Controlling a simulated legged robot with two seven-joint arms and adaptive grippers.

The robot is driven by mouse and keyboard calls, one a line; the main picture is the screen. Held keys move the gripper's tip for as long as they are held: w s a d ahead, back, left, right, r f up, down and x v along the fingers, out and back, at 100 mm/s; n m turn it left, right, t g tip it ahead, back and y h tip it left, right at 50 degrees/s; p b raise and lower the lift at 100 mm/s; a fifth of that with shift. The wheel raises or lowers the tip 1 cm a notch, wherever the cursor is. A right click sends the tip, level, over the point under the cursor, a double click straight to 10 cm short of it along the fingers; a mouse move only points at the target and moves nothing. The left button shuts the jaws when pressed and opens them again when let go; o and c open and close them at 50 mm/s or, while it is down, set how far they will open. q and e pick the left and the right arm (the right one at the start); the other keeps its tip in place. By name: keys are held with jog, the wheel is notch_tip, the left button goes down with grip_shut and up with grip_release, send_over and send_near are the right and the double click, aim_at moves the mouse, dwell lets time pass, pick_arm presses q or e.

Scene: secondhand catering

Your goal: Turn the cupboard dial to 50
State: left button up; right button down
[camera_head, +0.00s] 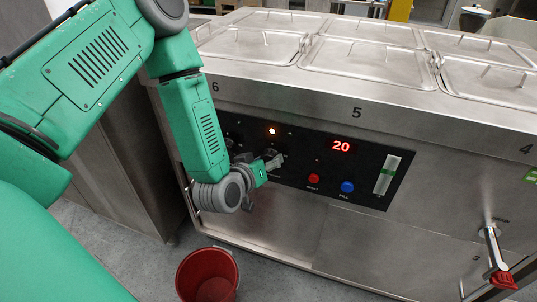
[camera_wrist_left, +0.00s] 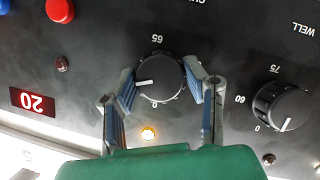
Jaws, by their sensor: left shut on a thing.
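My left gripper (camera_head: 273,162) is at the black control panel (camera_head: 300,165) on the front of the steel counter. In the left wrist view, which shows the panel upside down, its two fingers (camera_wrist_left: 168,92) are shut on a black dial (camera_wrist_left: 160,75), one on each side. The dial's white pointer line points left in that view. The marks 65 and 0 show beside it; the label above is cut off, with only its first letters in view. A red display (camera_head: 341,146) reads 20. My right gripper is not in view.
A second dial (camera_wrist_left: 283,105), marked WELL, sits beside the held one. An amber light (camera_head: 272,131) is lit above the dials. Red (camera_head: 314,179) and blue (camera_head: 347,187) buttons sit to the right. A red bucket (camera_head: 207,275) stands on the floor below; a red-handled tap (camera_head: 503,280) juts out at right.

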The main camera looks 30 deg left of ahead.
pick_arm(q)
jog(key=shift+s+m+g+y+p, duration=0.15)
jog(key=shift+m+g+y+p, duration=0.15)
jog(key=shift+m+y+p, duration=0.45)
jog(key=shift+f+m, duration=0.15)
jog(key=shift+m, duration=0.1)
jog(key=shift+h, duration=0.25)
jog(key=o, duration=1.1)
jog(key=shift+o, duration=0.2)
jog(key=v, duration=1.1)
jog(key=shift+s, duration=0.3)
jog(key=shift+d, duration=0.15)
